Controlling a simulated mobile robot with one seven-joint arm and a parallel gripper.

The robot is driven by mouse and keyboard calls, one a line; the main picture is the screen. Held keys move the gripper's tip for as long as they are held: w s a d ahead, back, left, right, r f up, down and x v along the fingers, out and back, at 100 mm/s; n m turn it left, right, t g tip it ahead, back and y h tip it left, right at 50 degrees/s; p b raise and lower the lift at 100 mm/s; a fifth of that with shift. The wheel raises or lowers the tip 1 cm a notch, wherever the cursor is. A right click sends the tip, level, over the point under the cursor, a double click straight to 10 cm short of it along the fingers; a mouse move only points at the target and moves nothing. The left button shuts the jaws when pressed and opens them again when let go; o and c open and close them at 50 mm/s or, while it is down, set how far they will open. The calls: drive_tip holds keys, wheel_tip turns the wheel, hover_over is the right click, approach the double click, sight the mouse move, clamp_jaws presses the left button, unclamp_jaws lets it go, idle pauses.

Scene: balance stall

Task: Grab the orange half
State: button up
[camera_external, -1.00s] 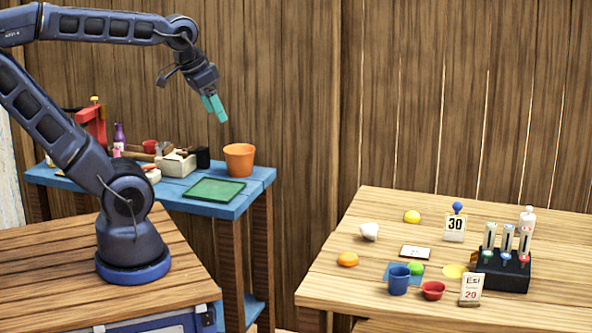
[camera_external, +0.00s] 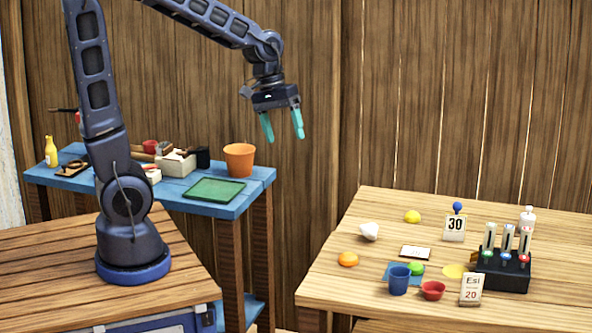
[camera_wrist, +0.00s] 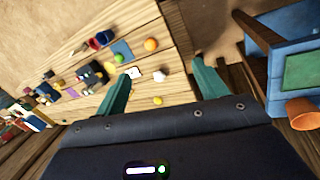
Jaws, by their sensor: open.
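The orange half (camera_external: 347,259) lies near the left edge of the light wooden table (camera_external: 330,283) in the external view. In the wrist view the orange half (camera_wrist: 151,44) shows beyond my fingers, near the table's edge. My gripper (camera_external: 283,124) is open and empty, with its teal fingers pointing down, high in the air between the two tables. It is well above and to the left of the orange half. In the wrist view its fingers (camera_wrist: 160,85) are spread wide, with nothing between them being held.
A black stand (camera_external: 503,270) is at right. A blue bench (camera_external: 262,178) with an orange pot (camera_external: 239,159) stands behind.

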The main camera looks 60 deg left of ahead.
drive_tip(key=w+d+f+n+g+h, duration=0.1)
drive_tip(key=w+d+f+n, duration=0.25)
drive_tip(key=w+f, duration=0.6)
drive_tip(key=n+g, duration=0.2)
drive_tip(key=n, duration=0.4)
approach(348, 253)
drive_tip(key=shift+h, duration=0.3)
drive_tip(key=shift+a+x, duration=0.15)
drive_tip(key=shift+x, duration=2.15)
drive_tip(key=shift+a+x, duration=0.2)
drive_tip(key=shift+x, duration=2.05)
drive_tip(key=shift+f, duration=0.15)
drive_tip(key=shift+c, duration=0.2)
drive_tip(key=c, duration=1)
